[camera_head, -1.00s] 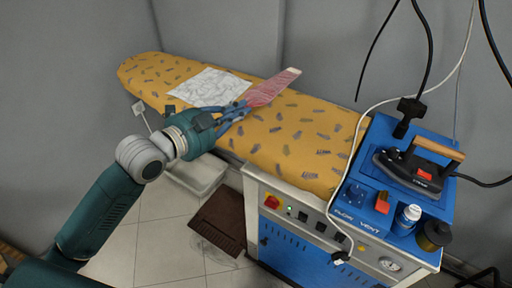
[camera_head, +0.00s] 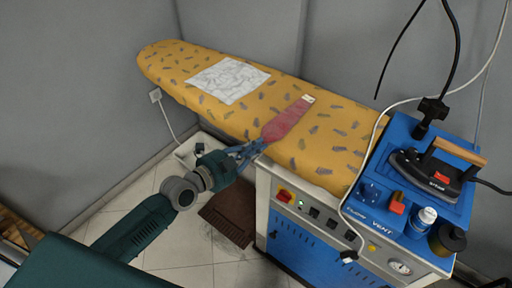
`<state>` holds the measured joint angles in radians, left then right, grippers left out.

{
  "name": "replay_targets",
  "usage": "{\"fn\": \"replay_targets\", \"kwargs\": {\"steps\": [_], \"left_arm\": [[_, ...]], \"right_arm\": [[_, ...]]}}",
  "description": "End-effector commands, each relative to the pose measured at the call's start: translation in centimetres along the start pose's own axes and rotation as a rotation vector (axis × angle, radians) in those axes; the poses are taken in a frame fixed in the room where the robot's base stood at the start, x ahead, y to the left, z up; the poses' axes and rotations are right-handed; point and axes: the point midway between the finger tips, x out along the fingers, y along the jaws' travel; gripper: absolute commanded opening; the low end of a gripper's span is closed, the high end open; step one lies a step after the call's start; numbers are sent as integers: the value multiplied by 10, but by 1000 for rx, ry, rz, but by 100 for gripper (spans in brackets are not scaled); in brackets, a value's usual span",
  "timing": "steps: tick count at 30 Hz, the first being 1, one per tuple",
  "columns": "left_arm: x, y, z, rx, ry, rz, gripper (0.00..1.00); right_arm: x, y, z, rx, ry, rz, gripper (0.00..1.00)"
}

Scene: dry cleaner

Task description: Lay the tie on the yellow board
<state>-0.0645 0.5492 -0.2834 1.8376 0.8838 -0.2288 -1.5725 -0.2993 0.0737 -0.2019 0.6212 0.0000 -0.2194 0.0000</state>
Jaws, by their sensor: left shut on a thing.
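The tie (camera_head: 288,120) is a flat red strip with a pale far end. It is over the middle of the yellow board (camera_head: 340,165), an ironing board with small grey prints. I cannot tell whether its far end touches the board. My left gripper (camera_head: 260,147) is shut on the near end of the tie at the board's front edge; its fingers hide part of that end. My right gripper is not in view.
A white patterned cloth (camera_head: 229,80) lies on the board's left part. At right, a blue station (camera_head: 400,150) holds an iron (camera_head: 430,178), a white bottle (camera_head: 421,222) and a dark spool (camera_head: 447,239). A cable hangs in front. A brown mat (camera_head: 230,215) lies below.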

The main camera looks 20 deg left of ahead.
Motion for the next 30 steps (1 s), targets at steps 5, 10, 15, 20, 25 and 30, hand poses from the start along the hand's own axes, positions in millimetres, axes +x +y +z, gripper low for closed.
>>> {"fn": "replay_targets", "kwargs": {"steps": [5,10,15,20,25,30], "left_arm": [[0,2,1,1,-2,6,0],[0,2,1,0,-2,6,26],[0,2,1,1,-1,5,26],[-7,2,1,1,-2,5,26],[-36,4,1,4,-1,9,26],[-74,5,2,4,-3,9,26]], "right_arm": [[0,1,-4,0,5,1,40],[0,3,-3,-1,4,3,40],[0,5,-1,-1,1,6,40],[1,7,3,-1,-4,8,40],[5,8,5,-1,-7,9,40],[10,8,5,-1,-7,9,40]]}}
